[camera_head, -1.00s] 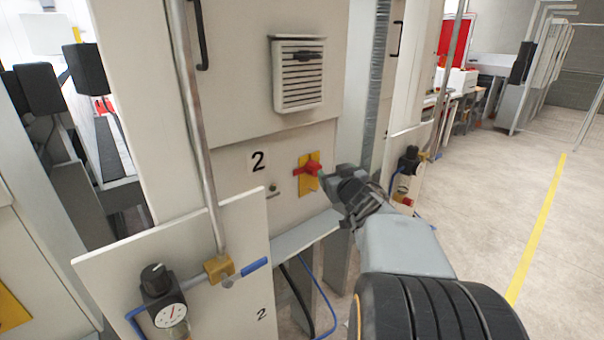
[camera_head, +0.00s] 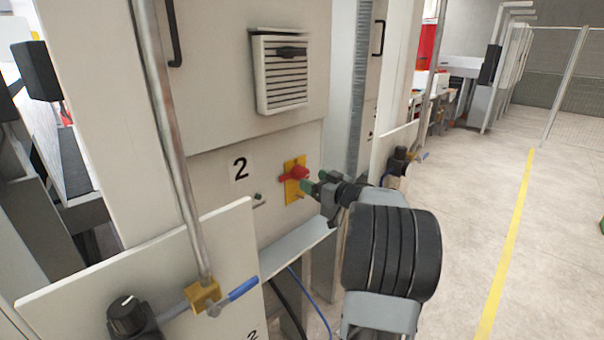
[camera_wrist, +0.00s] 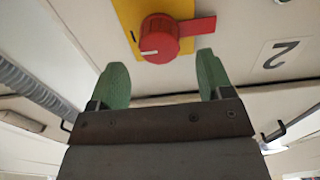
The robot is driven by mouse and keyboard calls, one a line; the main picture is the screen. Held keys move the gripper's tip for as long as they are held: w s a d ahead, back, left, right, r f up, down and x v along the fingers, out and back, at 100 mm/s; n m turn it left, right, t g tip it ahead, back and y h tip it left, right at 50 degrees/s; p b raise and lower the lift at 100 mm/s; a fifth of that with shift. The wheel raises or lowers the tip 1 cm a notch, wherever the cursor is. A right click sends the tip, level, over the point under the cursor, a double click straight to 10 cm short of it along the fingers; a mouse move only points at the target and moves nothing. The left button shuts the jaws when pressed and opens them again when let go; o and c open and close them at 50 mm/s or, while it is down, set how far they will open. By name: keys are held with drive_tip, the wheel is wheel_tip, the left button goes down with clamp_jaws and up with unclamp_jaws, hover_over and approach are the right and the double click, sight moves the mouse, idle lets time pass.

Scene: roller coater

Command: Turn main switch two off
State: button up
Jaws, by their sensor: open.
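Main switch two is a red rotary handle (camera_head: 295,173) on a yellow plate (camera_head: 294,190), on the cabinet front to the right of the "2" label (camera_head: 240,168). In the wrist view the red handle (camera_wrist: 160,38) has a round knob with a white mark and a bar pointing right. The picture there is turned over, as the "2" label (camera_wrist: 285,55) is upside down. My gripper (camera_head: 312,182) is just right of the handle in the head view. Its green fingers (camera_wrist: 160,78) are apart with nothing between them, close to the knob; I see no clear contact.
A metal ledge (camera_head: 300,248) juts out below the switch. A vertical pipe (camera_head: 175,140) and a blue-handled valve (camera_head: 235,295) stand at the left front. Open floor lies to the right by the yellow line (camera_head: 510,250).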

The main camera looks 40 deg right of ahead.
sight(305, 176)
drive_tip(key=shift+w+a+p, duration=0.1)
drive_tip(key=shift+w+a, duration=0.05)
drive_tip(key=shift+w, duration=0.8)
drive_tip(key=shift+w+a+p, duration=0.15)
drive_tip(key=shift+w+a, duration=0.05)
drive_tip(key=shift+w, duration=0.75)
drive_tip(key=shift+w+a+p, duration=0.1)
drive_tip(key=shift+w+a, duration=0.05)
drive_tip(key=shift+w, duration=0.8)
drive_tip(key=c, duration=0.9)
